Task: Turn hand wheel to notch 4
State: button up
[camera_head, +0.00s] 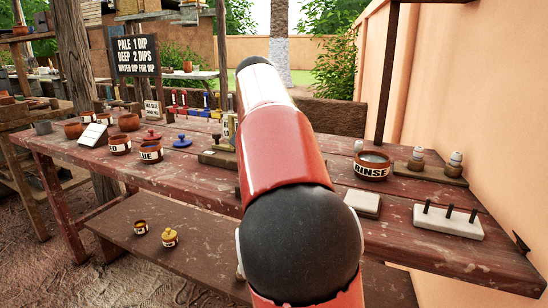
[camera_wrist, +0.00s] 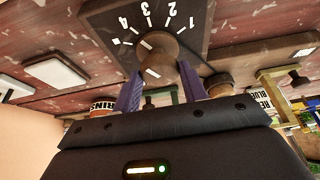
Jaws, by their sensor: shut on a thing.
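The hand wheel (camera_wrist: 158,56) is a small brown knob on a dark plate (camera_wrist: 100,14) in the wrist view. White numbers 1 to 4 and tick marks ring it, upside down or tilted in this view. A white mark on the wheel faces the upper left, toward the 4 side; I cannot tell its exact notch. My gripper (camera_wrist: 159,72) has its two purple fingers on either side of the wheel, shut on it. In the head view my arm covers the wheel and the gripper.
The bench (camera_head: 205,182) holds a RINSE bowl (camera_head: 372,165), a pale block (camera_head: 362,203) and a white rack with black pegs (camera_head: 447,221) at right. Labelled pots (camera_head: 150,153) and a blue lid (camera_head: 182,141) stand at left. A lower shelf (camera_head: 190,252) carries two small jars.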

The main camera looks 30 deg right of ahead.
jog(key=o, duration=1)
jog(key=shift+c, duration=0.2)
jog(key=v, duration=0.7)
jog(key=shift+r, duration=0.35)
jog(key=shift+s+a, duration=0.1)
jog(key=shift+s, duration=0.05)
